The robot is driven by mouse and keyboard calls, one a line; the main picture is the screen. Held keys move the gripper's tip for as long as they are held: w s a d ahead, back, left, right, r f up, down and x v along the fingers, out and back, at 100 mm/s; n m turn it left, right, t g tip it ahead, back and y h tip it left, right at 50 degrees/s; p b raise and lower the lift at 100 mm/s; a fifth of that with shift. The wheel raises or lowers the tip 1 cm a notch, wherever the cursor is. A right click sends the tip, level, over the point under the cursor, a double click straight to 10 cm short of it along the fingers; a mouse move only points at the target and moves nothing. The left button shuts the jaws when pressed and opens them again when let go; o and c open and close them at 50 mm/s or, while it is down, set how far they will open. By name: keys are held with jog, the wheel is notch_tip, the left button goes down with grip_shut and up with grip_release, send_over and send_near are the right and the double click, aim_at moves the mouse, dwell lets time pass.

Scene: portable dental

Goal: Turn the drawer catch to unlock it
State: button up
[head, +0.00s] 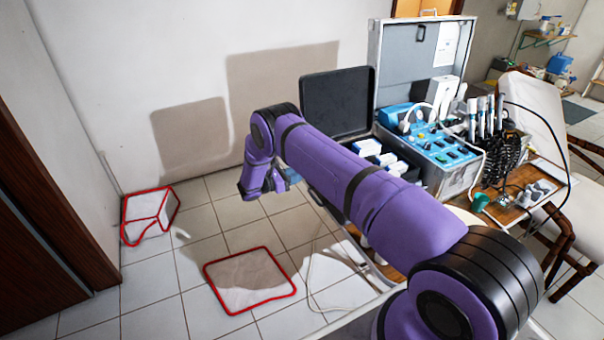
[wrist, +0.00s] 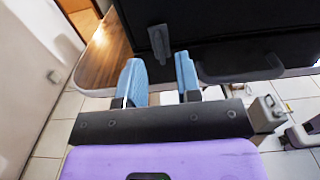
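The drawer catch (wrist: 158,42) is a small grey upright tab on a black front (wrist: 225,22) in the wrist view. My gripper (wrist: 158,68) has two blue fingers spread apart with an empty gap between them. The catch shows just beyond the fingertips, roughly in line with the gap; I see no contact. In the head view my gripper (head: 283,181) is left of the equipment table, partly hidden behind my purple arm. The catch cannot be made out in the head view.
The grey dental case (head: 456,188) stands open on the table, with a black panel (head: 337,102) beside it. A wooden surface (wrist: 105,52) lies left of the catch. A red-edged white mat (head: 248,281) and a red-edged container (head: 150,214) are on the tiled floor.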

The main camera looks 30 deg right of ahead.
jog(key=shift+d, duration=1.65)
grip_shut()
jog(key=shift+s+f+m, duration=0.1)
jog(key=shift+m, duration=4.4)
jog(key=shift+s+f+m, duration=0.1)
jog(key=shift+m, duration=4.4)
